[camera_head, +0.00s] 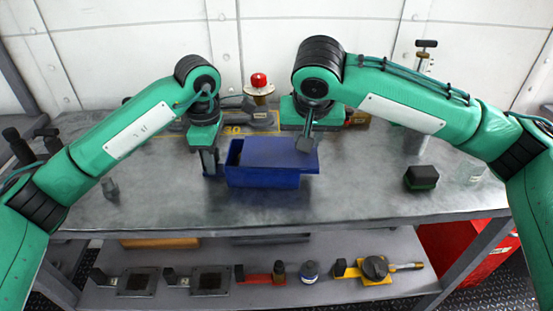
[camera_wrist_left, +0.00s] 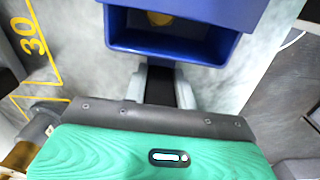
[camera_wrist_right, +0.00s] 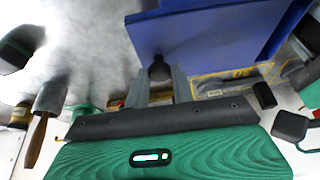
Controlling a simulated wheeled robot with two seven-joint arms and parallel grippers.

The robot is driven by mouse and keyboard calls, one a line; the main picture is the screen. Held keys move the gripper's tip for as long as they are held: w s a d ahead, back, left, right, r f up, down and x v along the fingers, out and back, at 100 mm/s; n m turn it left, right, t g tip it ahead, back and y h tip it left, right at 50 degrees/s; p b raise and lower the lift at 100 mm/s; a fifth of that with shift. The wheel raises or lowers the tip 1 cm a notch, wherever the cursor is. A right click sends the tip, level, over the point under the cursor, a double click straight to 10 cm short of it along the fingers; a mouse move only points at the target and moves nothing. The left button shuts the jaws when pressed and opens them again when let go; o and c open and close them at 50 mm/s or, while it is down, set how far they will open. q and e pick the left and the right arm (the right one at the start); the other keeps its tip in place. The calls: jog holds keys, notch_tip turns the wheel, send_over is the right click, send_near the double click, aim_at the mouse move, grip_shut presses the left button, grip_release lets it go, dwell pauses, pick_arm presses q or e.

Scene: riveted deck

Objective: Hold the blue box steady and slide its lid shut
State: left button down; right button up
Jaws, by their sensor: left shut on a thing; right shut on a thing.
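The blue box (camera_head: 262,180) sits on the metal worktop with its lid (camera_head: 275,152) partly open. A dark gap shows at the box's left end, and the lid sticks out past the right end. In the left wrist view, the open end (camera_wrist_left: 180,48) shows a yellow thing (camera_wrist_left: 159,18) inside, mostly hidden. My left gripper (camera_head: 212,170) is shut on the box's left end wall. My right gripper (camera_head: 306,143) is shut on the lid's dark knob (camera_wrist_right: 159,70), over the lid's right part.
A red-topped beacon (camera_head: 259,83) stands behind the box. A dark green block (camera_head: 421,178) lies to the right. The worktop (camera_head: 350,190) is clear in front and just right of the box. A lower shelf (camera_head: 225,270) holds several fixtures.

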jog(key=shift+w+a, duration=0.15)
jog(key=shift+a, duration=1.45)
jog(key=o, duration=1)
jog(key=shift+o, duration=0.2)
jog(key=w+v, duration=0.1)
jog(key=v, duration=1.5)
jog(key=shift+w+r, duration=0.2)
jog(key=shift+r, duration=0.45)
pick_arm(q)
jog(key=c, duration=1)
grip_release()
jog(key=shift+c, duration=0.2)
